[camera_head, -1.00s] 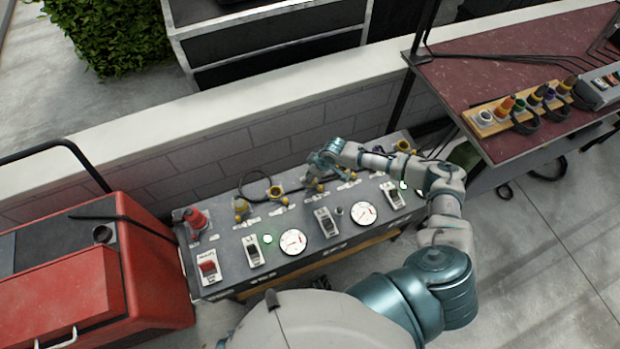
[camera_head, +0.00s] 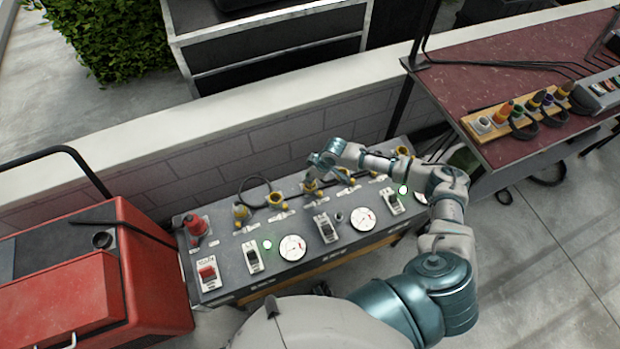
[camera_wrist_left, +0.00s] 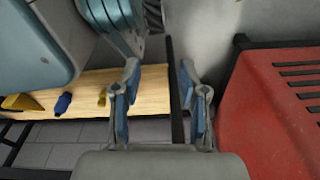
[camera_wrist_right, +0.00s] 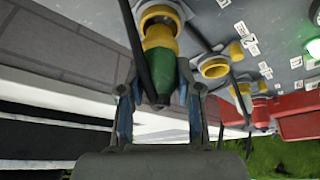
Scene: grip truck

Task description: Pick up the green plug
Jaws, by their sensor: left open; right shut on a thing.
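The green plug (camera_wrist_right: 183,85) shows in the right wrist view, with a yellow collar and a black cable running beside it. My right gripper (camera_wrist_right: 157,92) is shut on it. The plug's yellow end is by a yellow socket ring (camera_wrist_right: 160,18); I cannot tell whether it is still seated. In the head view my right gripper (camera_head: 314,172) is over the back row of the grey panel (camera_head: 300,215), and the plug is mostly hidden. My left gripper (camera_wrist_left: 155,95) is open and empty in the left wrist view, beside a wooden board (camera_wrist_left: 60,98).
A red plug (camera_head: 196,225) and other yellow sockets (camera_head: 241,212) line the panel's back edge. A red machine (camera_head: 150,265) stands at the left. A low wall (camera_head: 220,165) runs behind the panel. A dark red table (camera_head: 500,75) holds a wooden rack of coloured plugs.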

